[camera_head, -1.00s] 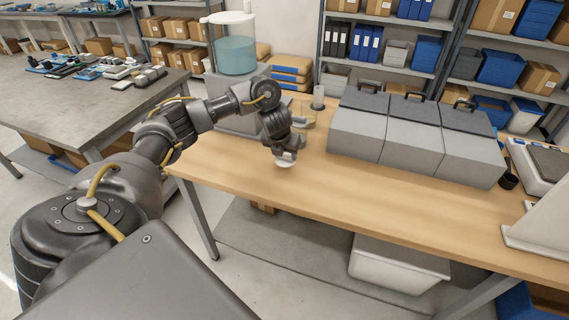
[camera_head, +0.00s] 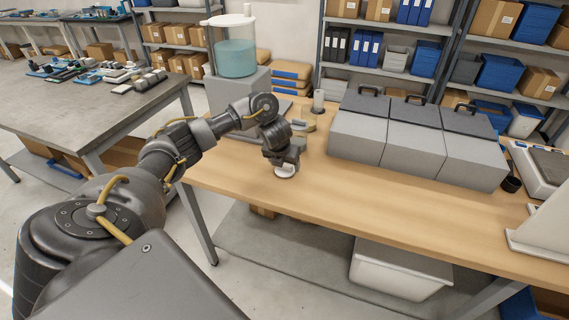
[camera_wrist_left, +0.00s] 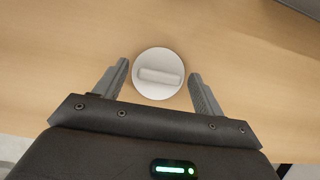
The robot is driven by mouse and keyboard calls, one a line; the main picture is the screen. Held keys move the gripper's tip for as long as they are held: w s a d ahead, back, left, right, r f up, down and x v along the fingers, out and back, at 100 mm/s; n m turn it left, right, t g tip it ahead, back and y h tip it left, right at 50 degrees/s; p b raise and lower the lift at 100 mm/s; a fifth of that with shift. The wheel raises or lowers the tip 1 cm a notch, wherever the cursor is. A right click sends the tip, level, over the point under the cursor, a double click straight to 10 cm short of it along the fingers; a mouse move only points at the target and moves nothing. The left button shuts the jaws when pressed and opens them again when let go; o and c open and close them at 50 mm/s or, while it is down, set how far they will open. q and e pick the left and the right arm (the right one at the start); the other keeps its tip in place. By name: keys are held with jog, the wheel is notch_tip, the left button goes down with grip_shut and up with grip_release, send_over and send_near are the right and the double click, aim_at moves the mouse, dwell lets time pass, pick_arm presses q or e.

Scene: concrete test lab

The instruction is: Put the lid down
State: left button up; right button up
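The lid is a white disc with a raised bar handle across its top. In the left wrist view the lid (camera_wrist_left: 158,88) lies flat between my spread fingertips, with a gap on each side. In the head view the lid (camera_head: 286,172) appears to rest on the wooden workbench (camera_head: 355,205), under my left gripper (camera_head: 285,163). My left gripper (camera_wrist_left: 158,80) is open around the lid and points down. My right gripper is not in view.
Grey boxes with dark lids (camera_head: 412,140) stand at the back right of the bench. A grey stand with a clear tank of bluish liquid (camera_head: 236,58) is behind my left arm. The bench front and middle are clear. A white bin (camera_head: 400,270) sits below.

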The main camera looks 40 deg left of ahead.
pick_arm(q)
jog(key=p+v, duration=0.6)
jog(key=v, duration=0.6)
jog(key=shift+d+r, duration=0.1)
